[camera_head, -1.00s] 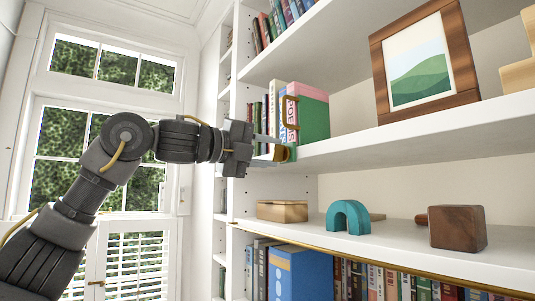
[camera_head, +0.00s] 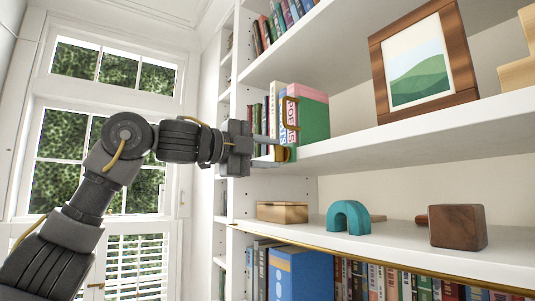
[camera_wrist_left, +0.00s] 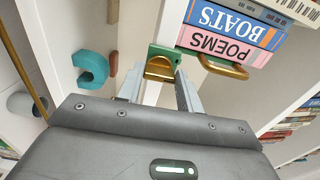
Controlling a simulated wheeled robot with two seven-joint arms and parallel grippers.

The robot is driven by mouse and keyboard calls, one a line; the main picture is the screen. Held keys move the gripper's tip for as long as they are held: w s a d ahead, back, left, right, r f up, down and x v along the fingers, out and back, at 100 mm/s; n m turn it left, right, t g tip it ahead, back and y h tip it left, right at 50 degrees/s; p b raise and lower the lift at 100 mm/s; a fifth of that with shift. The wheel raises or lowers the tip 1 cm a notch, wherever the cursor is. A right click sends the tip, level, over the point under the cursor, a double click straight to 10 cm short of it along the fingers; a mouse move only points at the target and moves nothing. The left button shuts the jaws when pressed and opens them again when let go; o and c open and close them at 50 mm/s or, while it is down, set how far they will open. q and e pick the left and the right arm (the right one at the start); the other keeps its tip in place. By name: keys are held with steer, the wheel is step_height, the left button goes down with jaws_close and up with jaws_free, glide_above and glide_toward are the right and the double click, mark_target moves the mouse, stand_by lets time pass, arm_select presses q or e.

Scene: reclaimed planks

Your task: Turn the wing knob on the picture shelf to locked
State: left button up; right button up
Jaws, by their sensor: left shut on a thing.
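The wing knob (camera_wrist_left: 160,68) is brass-coloured and sits on a green plate (camera_wrist_left: 168,53) at the front edge of the picture shelf (camera_head: 430,122). In the head view the knob (camera_head: 281,154) is mostly hidden behind my left gripper (camera_head: 272,147). My left gripper comes in from the left, level with the shelf edge. In the wrist view its two fingers (camera_wrist_left: 158,88) lie on either side of the knob, shut on it. I cannot read any locked mark. My right gripper is not in view.
Books (camera_head: 314,115) and a brass loop handle (camera_head: 290,113) stand just above the knob. A framed picture (camera_head: 422,62) stands farther right. A wooden box (camera_head: 282,212), a teal arch (camera_head: 348,217) and a dark wooden block (camera_head: 458,227) sit on the shelf below.

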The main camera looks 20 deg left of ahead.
arm_select(q)
steer(key=o, duration=1)
steer(key=b+v, duration=0.4)
steer(key=v, duration=0.6)
steer(key=shift+s+a, duration=0.25)
steer(key=shift+s, duration=0.05)
steer(key=shift+f, duration=0.1)
